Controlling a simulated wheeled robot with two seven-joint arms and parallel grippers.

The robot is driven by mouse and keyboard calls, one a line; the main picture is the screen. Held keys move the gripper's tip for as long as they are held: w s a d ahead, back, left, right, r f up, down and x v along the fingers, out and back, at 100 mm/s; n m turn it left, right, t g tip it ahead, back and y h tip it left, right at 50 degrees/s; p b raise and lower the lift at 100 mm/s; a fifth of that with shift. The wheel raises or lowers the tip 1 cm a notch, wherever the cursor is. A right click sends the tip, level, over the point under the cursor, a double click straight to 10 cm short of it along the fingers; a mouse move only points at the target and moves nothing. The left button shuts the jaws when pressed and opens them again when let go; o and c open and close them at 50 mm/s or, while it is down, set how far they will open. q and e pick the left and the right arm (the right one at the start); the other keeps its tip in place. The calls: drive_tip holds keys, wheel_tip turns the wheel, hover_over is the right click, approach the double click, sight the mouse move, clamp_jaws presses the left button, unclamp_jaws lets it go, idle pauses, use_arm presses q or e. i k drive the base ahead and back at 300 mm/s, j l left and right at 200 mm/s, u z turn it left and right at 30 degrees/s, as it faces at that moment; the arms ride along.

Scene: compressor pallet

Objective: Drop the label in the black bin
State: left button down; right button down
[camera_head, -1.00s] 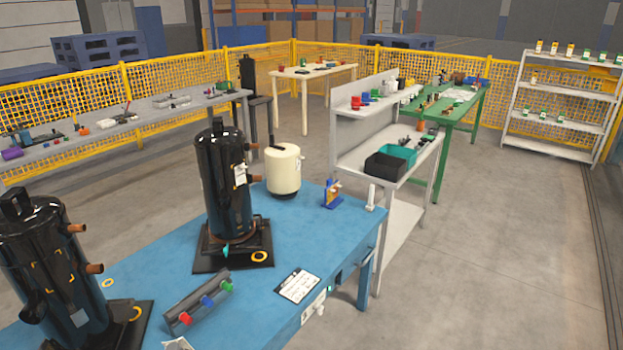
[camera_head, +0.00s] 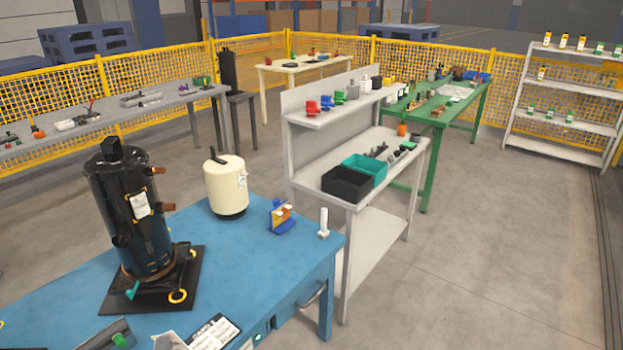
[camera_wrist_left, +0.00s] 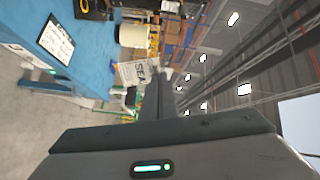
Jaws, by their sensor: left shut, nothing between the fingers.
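The black bin (camera_head: 342,191) stands at the near end of the grey shelf bench, beside a teal bin. My left gripper (camera_wrist_left: 157,92) is shut in the left wrist view. My right gripper is not in view.
The blue table (camera_head: 235,270) carries a black compressor (camera_head: 130,215), a cream tank (camera_head: 226,187), a blue-orange fixture (camera_head: 281,217) and a printed sheet (camera_head: 214,332). The teal bin (camera_head: 378,172) adjoins the black one. Open floor (camera_head: 480,260) lies right of the grey bench.

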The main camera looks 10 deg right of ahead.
sight(363, 200)
drive_tip(key=i+l, duration=0.3)
drive_tip(key=l, duration=0.25)
drive_tip(key=i+l+u, duration=0.1)
drive_tip(key=i+l, duration=0.15)
drive_tip(key=l, duration=0.3)
drive_tip(key=i+l, duration=0.3)
drive_tip(key=l, duration=0.3)
drive_tip(key=i+l+u, duration=0.15)
drive_tip(key=l, duration=0.4)
drive_tip(key=i+l, duration=0.3)
drive_tip(key=l, duration=0.3)
drive_tip(key=i+l+u, duration=0.1)
drive_tip(key=i+l, duration=0.15)
drive_tip(key=l, duration=0.35)
drive_tip(key=i+l, duration=0.2)
drive_tip(key=l, duration=0.45)
drive_tip(key=i+l+u, duration=0.1)
drive_tip(key=l, duration=0.5)
drive_tip(key=i, duration=0.1)
